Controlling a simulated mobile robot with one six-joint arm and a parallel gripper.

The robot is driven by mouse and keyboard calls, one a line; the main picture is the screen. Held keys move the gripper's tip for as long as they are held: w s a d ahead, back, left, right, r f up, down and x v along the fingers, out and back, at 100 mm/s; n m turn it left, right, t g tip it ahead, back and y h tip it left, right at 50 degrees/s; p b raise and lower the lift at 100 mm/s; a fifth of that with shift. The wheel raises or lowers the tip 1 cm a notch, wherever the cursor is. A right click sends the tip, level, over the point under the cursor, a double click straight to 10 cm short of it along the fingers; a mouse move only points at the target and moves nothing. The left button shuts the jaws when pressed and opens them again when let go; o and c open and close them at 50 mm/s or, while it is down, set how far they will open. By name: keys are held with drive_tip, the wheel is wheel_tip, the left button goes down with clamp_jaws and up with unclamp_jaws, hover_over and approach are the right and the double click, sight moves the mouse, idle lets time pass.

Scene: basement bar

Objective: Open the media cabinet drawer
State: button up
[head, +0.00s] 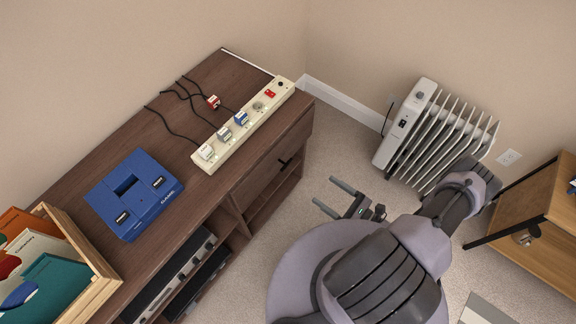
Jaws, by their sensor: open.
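The media cabinet (150,140) is dark brown wood and stands along the wall at the left. Its drawer front (268,163) is at the cabinet's right end, above an open shelf space. A black handle (285,163) sits on that drawer front. The drawer looks shut, its front in line with the cabinet. My gripper (337,197) is open and empty, to the right of the drawer and apart from it. Its two grey fingers point left toward the cabinet. No part of the handle is hidden by my arm.
A cream power strip (243,127) with plugs, a blue console (133,193) and a wooden crate (88,262) of sleeves stand on the cabinet top. A white oil radiator (435,135) is near the back wall. A wooden side table (535,215) stands at right. Carpet (325,160) is clear between gripper and cabinet.

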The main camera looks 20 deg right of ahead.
sight(287, 165)
drive_tip(key=b+x, duration=0.3)
drive_tip(key=x, duration=1.4)
drive_tip(key=shift+c, duration=0.5)
clamp_jaws()
